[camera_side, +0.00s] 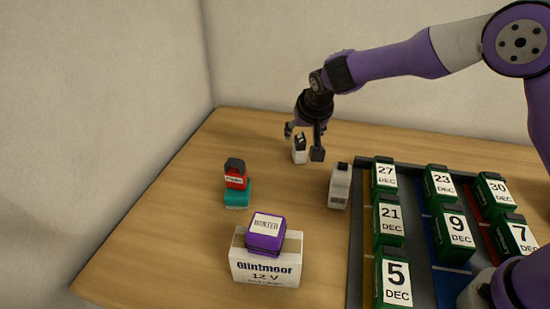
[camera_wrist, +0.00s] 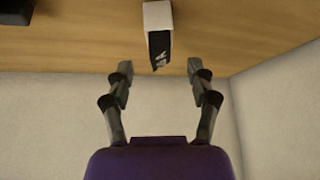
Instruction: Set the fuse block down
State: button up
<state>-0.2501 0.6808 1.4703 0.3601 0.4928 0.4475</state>
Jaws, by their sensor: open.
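A small white block with a black top (camera_side: 299,150), which looks like the fuse block, stands upright on the wooden table near its back edge. In the wrist view the white block (camera_wrist: 158,17) is at the top centre, with pale marks on its black part. My gripper (camera_side: 303,142) is open, with its fingers apart on either side of the block in the side view. In the wrist view my gripper (camera_wrist: 159,69) shows a clear gap between its fingertips, and the block lies just beyond them. I see no finger touching it.
A red and black piece (camera_side: 236,178) sits on a teal block (camera_side: 237,195). A purple block (camera_side: 265,240) rests on a white Glintmoor box (camera_side: 265,269). The left table is clear.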

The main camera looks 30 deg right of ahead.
jog(key=s+d+r+n+y, duration=0.1)
jog(key=s+d+r+n, duration=0.15)
jog(key=s+r, duration=1.05)
jog(key=s+f+n, duration=0.1)
jog(key=s, duration=0.6)
jog(key=s+d+f+n+y, duration=0.1)
jog(key=s, duration=0.6)
jog(key=shift+d+n, duration=0.25)
jog(key=shift+n, duration=0.1)
